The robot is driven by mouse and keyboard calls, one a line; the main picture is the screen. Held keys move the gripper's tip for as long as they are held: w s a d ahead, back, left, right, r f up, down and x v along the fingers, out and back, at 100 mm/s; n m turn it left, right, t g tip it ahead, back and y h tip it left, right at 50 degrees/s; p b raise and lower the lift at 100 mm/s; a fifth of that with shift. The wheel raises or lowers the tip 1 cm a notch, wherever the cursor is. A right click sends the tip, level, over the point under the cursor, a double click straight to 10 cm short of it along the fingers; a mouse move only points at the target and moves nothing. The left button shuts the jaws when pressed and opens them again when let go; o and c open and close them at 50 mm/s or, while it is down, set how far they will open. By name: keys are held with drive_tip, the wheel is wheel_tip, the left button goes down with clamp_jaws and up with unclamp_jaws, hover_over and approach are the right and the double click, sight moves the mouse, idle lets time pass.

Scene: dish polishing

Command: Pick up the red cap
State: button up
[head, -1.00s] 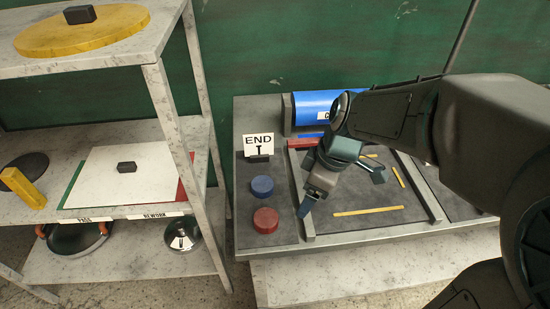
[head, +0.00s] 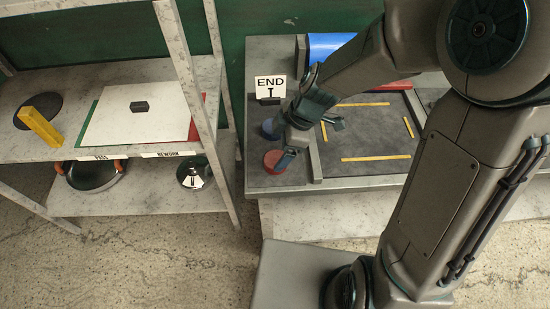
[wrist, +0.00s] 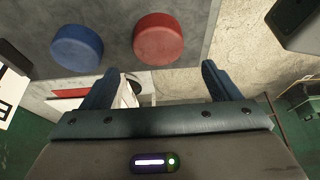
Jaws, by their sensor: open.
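The red cap (head: 275,160) is a short round disc lying on the dark left section of the workbench. In the wrist view the red cap (wrist: 158,38) lies beyond the fingertips, roughly between them. The blue cap (head: 268,128) sits just behind the red one; in the wrist view the blue cap (wrist: 77,48) is to its left. My gripper (head: 285,160) is close to the red cap at its right edge in the head view. In the wrist view my gripper (wrist: 160,80) is open with nothing between its blue fingers.
A blue cylinder (head: 328,45) is at the back. A shelf rack (head: 150,150) stands to the left.

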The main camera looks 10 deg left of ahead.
sight(272, 159)
drive_tip(key=shift+p+x, duration=0.65)
drive_tip(key=shift+x, duration=2)
drive_tip(key=shift+w+d+f, duration=0.1)
drive_tip(key=shift+d, duration=0.1)
drive_tip(key=c, duration=1.1)
